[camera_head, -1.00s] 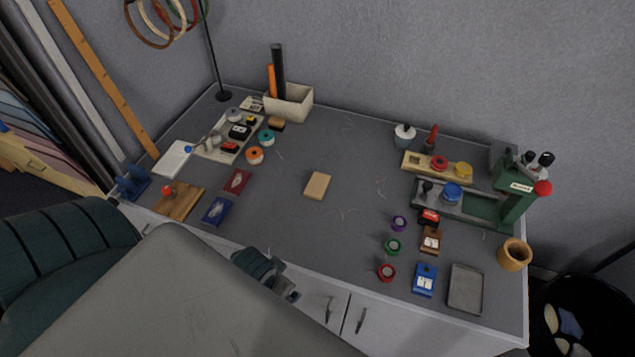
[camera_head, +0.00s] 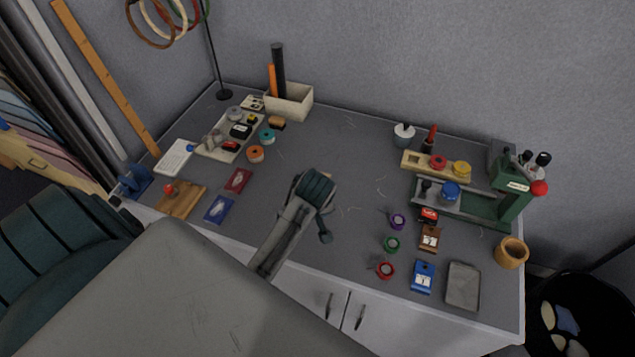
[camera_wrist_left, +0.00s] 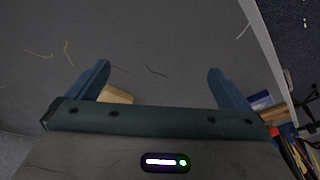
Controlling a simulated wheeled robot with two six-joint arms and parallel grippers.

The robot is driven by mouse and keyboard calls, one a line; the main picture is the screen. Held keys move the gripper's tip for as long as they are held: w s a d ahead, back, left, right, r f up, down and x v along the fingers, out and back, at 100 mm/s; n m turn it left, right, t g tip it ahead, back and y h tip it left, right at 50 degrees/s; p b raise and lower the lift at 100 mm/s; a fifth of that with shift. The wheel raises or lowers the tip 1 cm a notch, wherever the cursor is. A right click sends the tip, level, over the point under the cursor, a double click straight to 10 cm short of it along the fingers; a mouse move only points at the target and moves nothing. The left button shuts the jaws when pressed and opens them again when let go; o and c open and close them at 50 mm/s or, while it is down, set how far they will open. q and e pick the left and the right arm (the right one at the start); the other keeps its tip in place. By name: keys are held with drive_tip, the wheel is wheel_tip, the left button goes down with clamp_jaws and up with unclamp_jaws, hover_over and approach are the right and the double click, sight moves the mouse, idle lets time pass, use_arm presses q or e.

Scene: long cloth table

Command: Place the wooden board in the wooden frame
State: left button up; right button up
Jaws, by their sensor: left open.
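My left arm reaches over the middle of the table in the head view. It covers the spot where a tan wooden board lay a second ago. In the left wrist view, my left gripper (camera_wrist_left: 160,78) has its two blue fingers wide apart with bare table between the tips. A tan piece (camera_wrist_left: 116,95), likely the board, shows partly beside the left finger, the rest hidden behind the palm. I cannot surely pick out the wooden frame. A brown wooden base (camera_head: 183,201) with a red knob lies at the table's left front. My right gripper is not in view.
A pale box (camera_head: 289,102) stands at the back. A tray (camera_head: 216,152) of small items is at the left. A green machine (camera_head: 512,195), small spools and a grey tray (camera_head: 463,287) fill the right. The back middle of the table (camera_head: 350,140) is clear.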

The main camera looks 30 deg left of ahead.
use_arm(q)
drive_tip(key=w+n, duration=0.1)
drive_tip(key=w, duration=0.1)
drive_tip(key=w+r+n, duration=0.1)
drive_tip(key=w, duration=0.2)
drive_tip(key=w+n+g, duration=0.1)
drive_tip(key=w+n, duration=0.1)
drive_tip(key=shift+w+a+r, duration=0.2)
drive_tip(key=shift+w+r, duration=0.15)
drive_tip(key=shift+r, duration=0.05)
drive_tip(key=w+r+n+g+y, duration=0.1)
drive_tip(key=w+r+n, duration=0.45)
drive_tip(key=w, duration=0.25)
drive_tip(key=shift+n+g, duration=0.3)
drive_tip(key=shift+n, duration=0.05)
drive_tip(key=b+x, duration=0.3)
drive_tip(key=x, duration=0.2)
drive_tip(key=shift+d+f+b, duration=0.1)
drive_tip(key=shift+b, duration=0.2)
drive_tip(key=shift+f, duration=0.4)
drive_tip(key=p+x, duration=0.1)
drive_tip(key=x, duration=0.1)
drive_tip(key=p+x, duration=0.1)
drive_tip(key=x, duration=0.1)
drive_tip(key=shift+a+f, duration=0.25)
drive_tip(key=shift+a, duration=0.2)
drive_tip(key=shift+f, duration=0.3)
drive_tip(key=c, duration=0.9)
